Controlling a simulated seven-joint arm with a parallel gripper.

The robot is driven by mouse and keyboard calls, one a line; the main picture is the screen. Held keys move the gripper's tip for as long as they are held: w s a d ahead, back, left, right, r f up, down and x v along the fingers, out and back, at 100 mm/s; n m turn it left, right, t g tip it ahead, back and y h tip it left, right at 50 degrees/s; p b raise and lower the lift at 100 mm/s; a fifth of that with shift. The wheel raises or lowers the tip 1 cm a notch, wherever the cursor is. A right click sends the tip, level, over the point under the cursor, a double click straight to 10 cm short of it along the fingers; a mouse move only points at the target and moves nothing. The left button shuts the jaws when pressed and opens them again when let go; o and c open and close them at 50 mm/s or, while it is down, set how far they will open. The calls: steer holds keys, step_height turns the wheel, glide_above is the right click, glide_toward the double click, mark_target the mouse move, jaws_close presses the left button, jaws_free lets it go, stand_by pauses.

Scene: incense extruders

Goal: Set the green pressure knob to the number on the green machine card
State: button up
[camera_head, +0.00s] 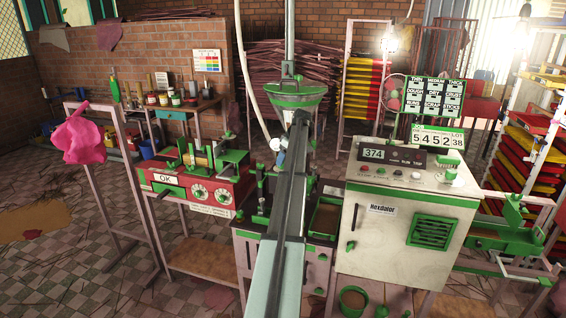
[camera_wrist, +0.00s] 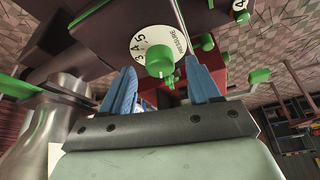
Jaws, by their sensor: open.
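In the wrist view a green knob (camera_wrist: 160,62) sits on a white round dial (camera_wrist: 148,38) marked PRESSURE, with small numbers along its rim. Which number the knob points to is not clear. My gripper (camera_wrist: 162,72) is open, its blue fingers to either side of the knob in the picture; I cannot tell whether they touch it. I cannot tell which card is the green machine card.
A red machine (camera_head: 170,180) with two white dials and an OK label stands left of my arm. A green funnel (camera_head: 296,92) stands behind my arm.

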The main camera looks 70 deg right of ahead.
steer(key=shift+x, duration=1.15)
steer(key=c, duration=1)
